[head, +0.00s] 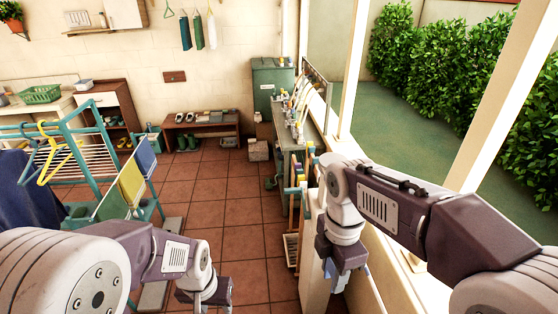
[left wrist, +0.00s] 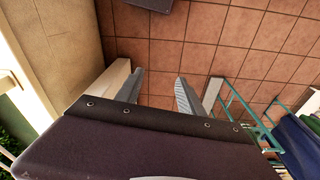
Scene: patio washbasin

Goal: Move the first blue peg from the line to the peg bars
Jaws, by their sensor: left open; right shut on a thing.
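My right gripper (head: 341,284) points down at the right of the head view, beside a pale wall ledge. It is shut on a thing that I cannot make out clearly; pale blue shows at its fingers. My left gripper (head: 210,302) is low in the head view, partly cut off by the frame edge. In the left wrist view its two grey fingers (left wrist: 161,92) stand apart, open and empty, above the tiled floor. A wooden stand with teal bar ends (head: 294,190) is just left of my right arm. I cannot single out the line or a blue peg.
A teal drying rack (head: 85,113) with a yellow hanger (head: 50,152) and cloths stands at the left. A long counter (head: 291,148) runs along the right wall. A low bench (head: 202,126) is at the back. The tiled floor (head: 222,190) between is mostly clear.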

